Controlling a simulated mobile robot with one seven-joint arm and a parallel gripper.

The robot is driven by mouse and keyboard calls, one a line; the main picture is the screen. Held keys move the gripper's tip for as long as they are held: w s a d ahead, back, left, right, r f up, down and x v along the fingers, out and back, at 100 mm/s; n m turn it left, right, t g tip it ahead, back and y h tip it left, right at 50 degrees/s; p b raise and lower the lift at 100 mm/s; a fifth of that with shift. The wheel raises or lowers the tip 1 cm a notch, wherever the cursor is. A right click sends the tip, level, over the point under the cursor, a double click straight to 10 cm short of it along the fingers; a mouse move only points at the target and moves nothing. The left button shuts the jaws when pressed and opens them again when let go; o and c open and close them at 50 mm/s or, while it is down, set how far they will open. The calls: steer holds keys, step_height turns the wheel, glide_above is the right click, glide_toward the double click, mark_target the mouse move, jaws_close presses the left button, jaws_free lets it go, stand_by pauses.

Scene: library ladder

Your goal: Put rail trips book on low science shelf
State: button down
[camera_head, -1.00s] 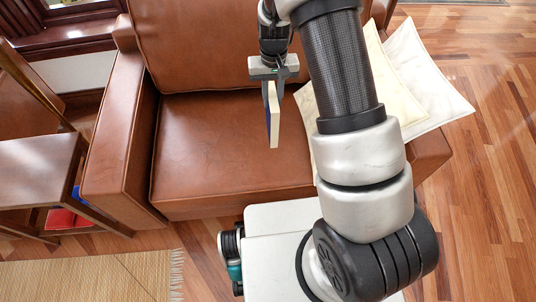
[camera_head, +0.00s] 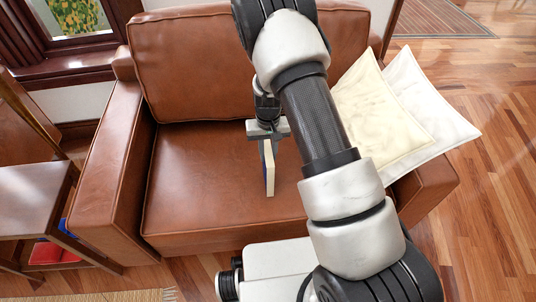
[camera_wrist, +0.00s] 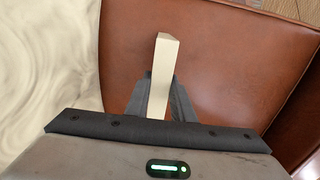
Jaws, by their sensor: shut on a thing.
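A thin book (camera_head: 269,168) with cream page edges and a dark blue cover hangs upright from my gripper (camera_head: 268,141). Its title cannot be read. In the wrist view the book (camera_wrist: 161,75) shows edge-on between the two dark fingers of my gripper (camera_wrist: 160,98), which is shut on it. The book is in front of the brown leather armchair's seat; I cannot tell whether its lower end touches the seat. No shelf labelled science can be made out.
The leather armchair (camera_head: 190,190) fills the middle. Two cream cushions (camera_head: 385,110) lean at its right side. A dark wooden stepped piece (camera_head: 35,190) stands at the left, with red and blue items low inside it. Wood floor (camera_head: 480,190) is open at the right.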

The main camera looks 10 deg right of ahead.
steer(key=shift+f, duration=0.2)
steer(key=c, duration=1.5)
jaws_free()
steer(key=shift+c, duration=0.2)
steer(key=shift+r, duration=0.1)
